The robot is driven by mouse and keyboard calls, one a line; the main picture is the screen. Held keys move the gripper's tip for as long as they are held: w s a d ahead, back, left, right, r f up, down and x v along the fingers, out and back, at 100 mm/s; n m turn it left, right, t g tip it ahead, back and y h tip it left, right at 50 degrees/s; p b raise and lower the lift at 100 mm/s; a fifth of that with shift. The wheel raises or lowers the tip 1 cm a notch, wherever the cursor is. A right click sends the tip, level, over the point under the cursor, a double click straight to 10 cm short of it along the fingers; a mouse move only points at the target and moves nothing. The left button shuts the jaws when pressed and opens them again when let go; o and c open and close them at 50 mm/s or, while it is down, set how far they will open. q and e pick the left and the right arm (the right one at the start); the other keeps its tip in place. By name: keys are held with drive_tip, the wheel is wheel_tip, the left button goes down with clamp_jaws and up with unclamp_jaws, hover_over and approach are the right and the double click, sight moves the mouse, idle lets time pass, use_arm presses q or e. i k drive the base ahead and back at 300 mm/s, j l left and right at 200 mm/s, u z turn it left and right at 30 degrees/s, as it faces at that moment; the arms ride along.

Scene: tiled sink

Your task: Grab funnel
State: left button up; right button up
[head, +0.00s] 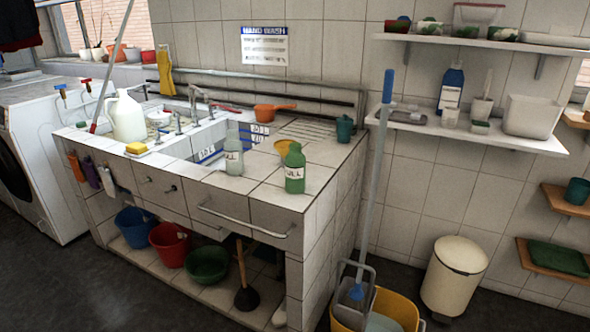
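A yellow-orange rounded piece (284,147), which looks like the funnel, lies on the tiled counter just behind the green bottle (295,170). The bottle hides its lower part, so I cannot tell its full shape. An orange dipper-like vessel with a handle (268,112) stands farther back, by the sink's right rear edge. Neither of my grippers is in view.
A clear bottle (233,155) stands left of the green one. A white jug (126,117) and a teal cup (344,129) are also on the counter (255,180). A mop (377,165) leans at the right front, in a yellow bucket (400,308).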

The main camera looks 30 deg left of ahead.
sight(282, 146)
drive_tip(key=u, duration=0.45)
drive_tip(key=i+j+u, duration=0.2)
drive_tip(key=u, duration=0.25)
drive_tip(key=i+j+u, duration=0.2)
drive_tip(key=u, duration=0.25)
